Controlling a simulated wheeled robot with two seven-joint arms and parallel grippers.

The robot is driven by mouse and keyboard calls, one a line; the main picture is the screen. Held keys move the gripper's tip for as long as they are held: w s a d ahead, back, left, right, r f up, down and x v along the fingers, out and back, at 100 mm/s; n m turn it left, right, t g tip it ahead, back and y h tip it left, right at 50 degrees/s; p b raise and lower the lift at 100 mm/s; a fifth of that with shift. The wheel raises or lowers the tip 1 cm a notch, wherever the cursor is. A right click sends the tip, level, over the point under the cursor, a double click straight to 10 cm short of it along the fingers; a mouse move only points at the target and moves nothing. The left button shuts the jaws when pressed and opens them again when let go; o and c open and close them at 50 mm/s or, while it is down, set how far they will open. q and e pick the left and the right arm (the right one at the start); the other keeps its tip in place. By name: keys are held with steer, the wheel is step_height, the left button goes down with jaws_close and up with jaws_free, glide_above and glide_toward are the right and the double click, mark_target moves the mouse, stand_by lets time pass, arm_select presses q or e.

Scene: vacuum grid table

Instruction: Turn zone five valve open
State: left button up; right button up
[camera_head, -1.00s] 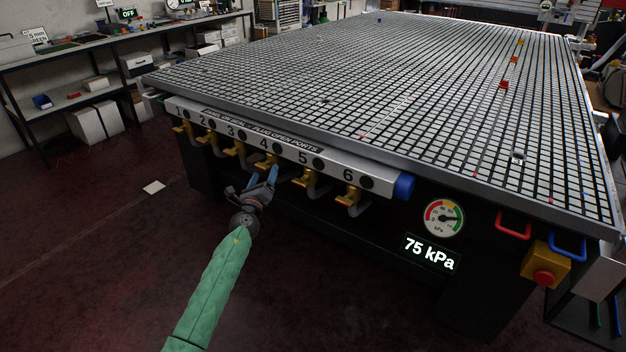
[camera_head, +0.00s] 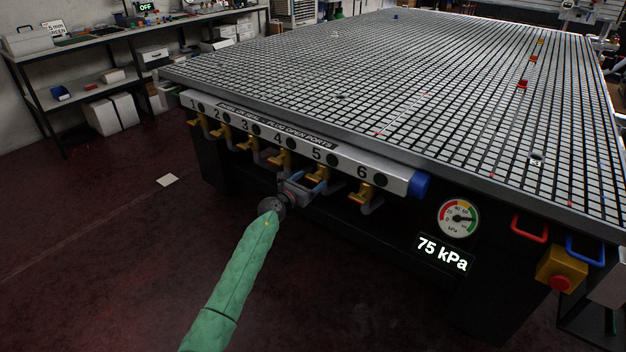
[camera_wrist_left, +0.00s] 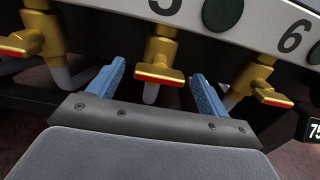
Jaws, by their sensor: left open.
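The zone five valve (camera_wrist_left: 158,50) is brass-yellow with a crosswise handle (camera_wrist_left: 160,76) that has a red face. It hangs below the 5 label in the left wrist view. In the head view this valve (camera_head: 319,172) is partly hidden by my left gripper (camera_head: 306,183). My left gripper is open and empty, with its blue fingers on either side of the handle in the left wrist view. A gap shows on each side of the handle; I cannot tell how far the fingertips reach in depth. My right gripper is not in view.
The zone four valve (camera_head: 281,159) and the zone six valve (camera_head: 361,193) flank it closely. The grey manifold (camera_head: 300,139) runs along the table (camera_head: 398,160) edge above. A gauge (camera_head: 459,218) and a 75 kPa display (camera_head: 443,254) are to the right. The floor in front is clear.

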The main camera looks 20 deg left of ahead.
arm_select(q)
steer(key=shift+x, duration=1.1)
steer(key=shift+c, duration=0.5)
